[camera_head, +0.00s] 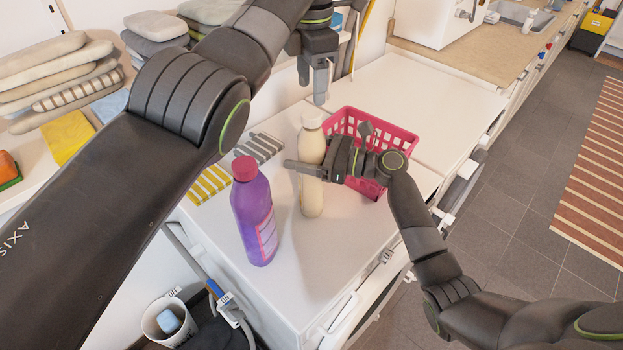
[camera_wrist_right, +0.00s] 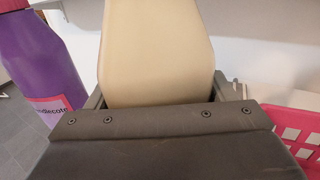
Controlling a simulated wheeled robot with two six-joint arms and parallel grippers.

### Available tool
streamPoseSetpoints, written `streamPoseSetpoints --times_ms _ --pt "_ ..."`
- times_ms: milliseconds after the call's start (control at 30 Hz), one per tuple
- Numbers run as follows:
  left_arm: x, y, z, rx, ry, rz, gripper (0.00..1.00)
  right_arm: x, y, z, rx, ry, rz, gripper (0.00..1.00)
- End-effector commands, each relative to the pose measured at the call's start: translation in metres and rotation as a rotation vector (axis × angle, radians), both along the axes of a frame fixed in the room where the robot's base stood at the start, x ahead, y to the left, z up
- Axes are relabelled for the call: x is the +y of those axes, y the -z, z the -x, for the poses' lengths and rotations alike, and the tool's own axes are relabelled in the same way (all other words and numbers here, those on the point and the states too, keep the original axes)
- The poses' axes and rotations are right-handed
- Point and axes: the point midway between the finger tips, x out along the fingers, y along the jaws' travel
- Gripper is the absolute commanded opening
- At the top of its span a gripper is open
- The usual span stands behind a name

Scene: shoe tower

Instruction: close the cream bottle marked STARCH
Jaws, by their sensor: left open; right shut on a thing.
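The cream bottle (camera_head: 312,197) stands upright on the white worktop, with a pale top (camera_head: 311,119) that looks like a cap; how tightly it sits I cannot tell. No STARCH lettering is readable. My right gripper (camera_head: 308,168) is shut around the bottle's upper body from the right. In the right wrist view the bottle's smooth cream body (camera_wrist_right: 156,55) fills the space between the fingers. My left gripper (camera_head: 314,86) is open and empty, pointing down above the bottle's top and apart from it.
A purple bottle with a red cap (camera_head: 255,215) stands close on the left. A pink basket (camera_head: 400,140) is just behind and right. Striped cloths (camera_head: 262,148) lie behind left. The worktop's front (camera_head: 340,255) is clear. A white bucket (camera_head: 165,322) is below left.

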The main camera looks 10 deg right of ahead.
Motion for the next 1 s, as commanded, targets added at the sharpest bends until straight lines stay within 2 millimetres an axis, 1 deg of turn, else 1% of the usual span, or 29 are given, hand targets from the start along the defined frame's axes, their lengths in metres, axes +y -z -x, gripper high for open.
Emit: streamPoseSetpoints --times_ms 200,400,600,867,1000 --pt "-0.001 0.030 0.001 0.003 0.000 0.003 0.55 0.000 0.000 0.000 -0.001 0.000 0.000 0.13" --pt "0.000 0.054 0.001 0.001 -0.001 0.002 0.55 0.000 0.000 0.000 -0.001 0.000 0.000 0.13" --pt "0.000 0.063 0.001 0.000 0.000 0.001 0.55 0.000 0.000 0.000 -0.001 0.000 0.000 0.13" --pt "0.000 0.064 0.001 0.000 0.000 0.001 0.55 0.000 0.000 0.000 -0.001 0.001 0.000 0.13" --pt "0.000 0.064 0.001 -0.001 -0.001 0.001 0.38 0.000 0.000 0.000 -0.001 0.000 0.000 0.13"
